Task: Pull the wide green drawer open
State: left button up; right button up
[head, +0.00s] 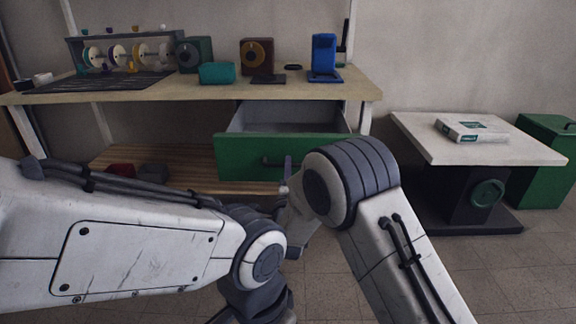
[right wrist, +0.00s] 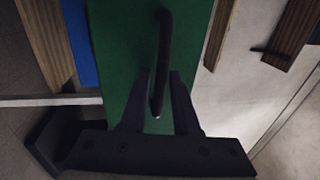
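The wide green drawer (head: 235,158) sits under the workbench top and stands pulled out, with its grey inside showing. Its dark bar handle (head: 270,161) is on the front and is partly hidden by my right gripper (head: 287,168). In the right wrist view, the handle (right wrist: 163,45) lies between the fingers of my right gripper (right wrist: 159,78) in front of the green drawer front (right wrist: 118,45). The fingers are apart, with green showing on both sides of the handle. My left arm crosses the lower left of the head view; its gripper is out of sight.
The workbench top (head: 215,92) holds a spool rack (head: 120,52), a teal box (head: 217,73) and a blue device (head: 323,55). A slatted lower shelf (head: 195,178) is below. A white-topped side table (head: 480,150) and a green bin (head: 545,165) stand to the right.

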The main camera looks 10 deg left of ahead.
jog(key=p+v, duration=0.1)
jog(key=v, duration=0.8)
jog(key=shift+r, duration=0.1)
